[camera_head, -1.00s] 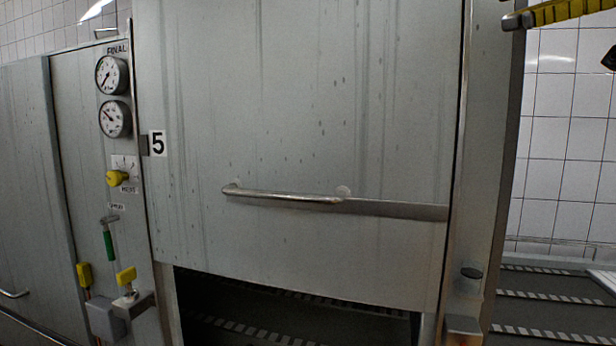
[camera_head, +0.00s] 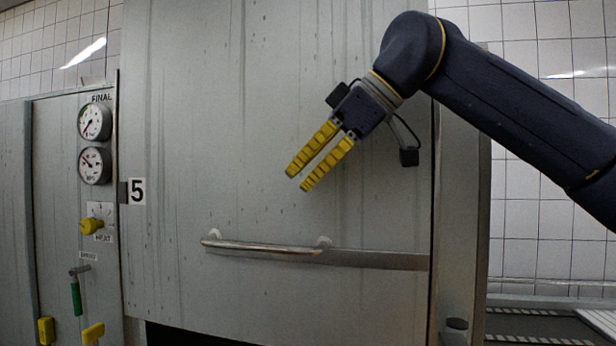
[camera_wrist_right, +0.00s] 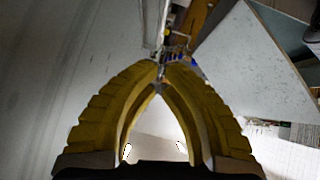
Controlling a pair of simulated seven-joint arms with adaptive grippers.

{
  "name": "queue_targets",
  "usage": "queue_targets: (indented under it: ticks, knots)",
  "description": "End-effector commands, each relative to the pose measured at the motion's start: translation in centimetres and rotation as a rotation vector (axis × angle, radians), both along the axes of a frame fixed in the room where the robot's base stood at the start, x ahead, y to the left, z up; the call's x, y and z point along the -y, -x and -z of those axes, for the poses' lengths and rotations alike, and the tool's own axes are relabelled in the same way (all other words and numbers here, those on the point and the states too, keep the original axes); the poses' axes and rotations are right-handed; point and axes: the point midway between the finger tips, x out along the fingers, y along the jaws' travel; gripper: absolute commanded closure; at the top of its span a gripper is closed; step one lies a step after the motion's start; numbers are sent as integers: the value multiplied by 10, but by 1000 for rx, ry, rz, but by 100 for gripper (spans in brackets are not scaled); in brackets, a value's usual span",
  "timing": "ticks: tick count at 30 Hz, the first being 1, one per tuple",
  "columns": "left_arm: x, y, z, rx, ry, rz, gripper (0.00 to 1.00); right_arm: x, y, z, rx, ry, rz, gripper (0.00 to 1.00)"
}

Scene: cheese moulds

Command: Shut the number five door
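The number five door (camera_head: 230,120) is a tall, streaked grey metal panel filling the middle of the head view. A plate with a black 5 (camera_head: 137,191) is at its left edge. A horizontal bar handle (camera_head: 262,247) is low on the panel. A dark opening (camera_head: 185,335) shows below the door's lower edge, mostly cut off by the picture's bottom. My right gripper (camera_head: 298,181) has yellow ribbed fingers pointing down-left, above the handle and apart from it. Its tips come together in the right wrist view (camera_wrist_right: 167,68), with nothing held.
Two gauges (camera_head: 95,144), a yellow knob (camera_head: 92,227) and a green-handled lever (camera_head: 76,298) are on the panel left of the door. A metal post (camera_head: 460,220) borders the door on the right. A slatted surface (camera_head: 535,328) lies beyond it, before a tiled wall.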

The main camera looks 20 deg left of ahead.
Motion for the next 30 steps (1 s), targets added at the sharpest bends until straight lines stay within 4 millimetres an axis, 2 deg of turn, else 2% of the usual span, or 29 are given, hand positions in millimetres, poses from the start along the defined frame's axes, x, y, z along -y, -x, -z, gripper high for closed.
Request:
queue_targets:
  ticks: [12,21,30]
  knots:
    - [0,0,0,0,0,0,56,-53,-2,52,-2,0,-4,100]
    - [1,0,0,0,1,-1,56,-53,-9,82,-1,-1,-2,100]
    - [1,0,0,0,1,-1,56,-53,-10,90,0,-1,-2,100]
